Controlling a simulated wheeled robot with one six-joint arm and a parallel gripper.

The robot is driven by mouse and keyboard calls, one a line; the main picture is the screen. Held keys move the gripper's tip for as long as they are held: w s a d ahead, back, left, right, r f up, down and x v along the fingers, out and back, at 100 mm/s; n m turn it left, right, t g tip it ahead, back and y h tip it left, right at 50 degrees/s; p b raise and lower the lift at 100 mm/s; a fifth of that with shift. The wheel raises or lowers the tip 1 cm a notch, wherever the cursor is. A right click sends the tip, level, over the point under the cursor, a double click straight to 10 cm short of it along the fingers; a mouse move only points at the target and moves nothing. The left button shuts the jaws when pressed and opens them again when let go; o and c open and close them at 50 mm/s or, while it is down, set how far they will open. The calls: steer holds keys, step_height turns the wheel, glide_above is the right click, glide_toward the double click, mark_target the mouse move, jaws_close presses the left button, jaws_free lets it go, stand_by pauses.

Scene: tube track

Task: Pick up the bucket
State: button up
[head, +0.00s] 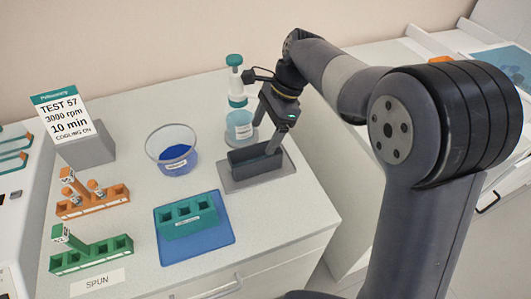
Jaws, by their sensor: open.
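A dark grey, open-topped rectangular box (257,163), which looks like the bucket, stands on a grey pad (240,184) right of the middle of the bench. My gripper (268,142) points down at its far right part, with its jaws apart. The fingers are at about the height of the rim. I cannot tell whether they touch the walls. A teal block with several square holes (190,222) sits on a blue mat (215,242) nearer the front.
A glass bowl with blue contents (172,152) stands left of the bucket. A teal-capped dispenser bottle (236,85) stands close behind it. Orange (92,206) and green (92,258) tube racks and a TEST 57 sign (62,115) are at the left.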

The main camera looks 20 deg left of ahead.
steer(key=x, duration=0.9)
steer(key=shift+s+f, duration=0.2)
steer(key=shift+d+f+p, duration=0.1)
steer(key=shift+f+p, duration=0.05)
steer(key=shift+p, duration=0.2)
steer(key=c, duration=1.1)
step_height(320, 180, up, 10)
steer(key=shift+r, duration=0.25)
steer(key=shift+r, duration=0.1)
step_height(320, 180, up, 5)
steer(key=p, duration=0.5)
glide_above(253, 159)
steer(key=s, duration=0.2)
steer(key=shift+s+d, duration=0.15)
steer(key=shift+d, duration=0.3)
